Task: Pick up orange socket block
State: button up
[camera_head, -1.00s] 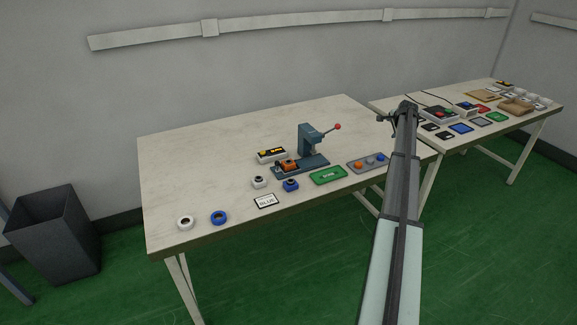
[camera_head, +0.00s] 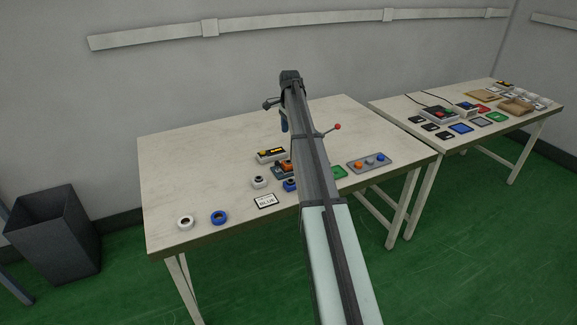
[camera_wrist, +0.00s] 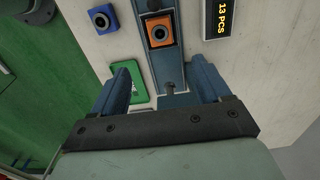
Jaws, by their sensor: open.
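The orange socket block (camera_wrist: 159,31), with a dark round socket, sits on the grey-blue base of the lever press (camera_wrist: 165,71) in the wrist view. In the head view the orange block (camera_head: 283,168) shows just left of my arm, partly hidden. My gripper (camera_wrist: 161,75) is open, its two blue fingers pointing down over the press. The fingers are apart from the block, which lies beyond their tips toward the top of the wrist picture. In the head view my arm hides most of the press; its red lever knob (camera_head: 338,127) shows.
A blue socket block (camera_wrist: 101,18) and a green plate (camera_wrist: 131,82) lie left of the press in the wrist view. A black "13 PCS" display (camera_wrist: 221,17) is on its right.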

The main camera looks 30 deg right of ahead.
send_over(289, 161)
notch_tip(289, 161, down, 8)
jog(key=shift+s+f, duration=0.1)
jog(key=shift+f, duration=0.05)
jog(key=shift+d+f, duration=0.2)
jog(key=shift+f, duration=1.2)
jog(key=shift+d+f, duration=0.15)
jog(key=shift+f, duration=1.2)
jog(key=shift+r, duration=0.1)
jog(key=c, duration=1.3)
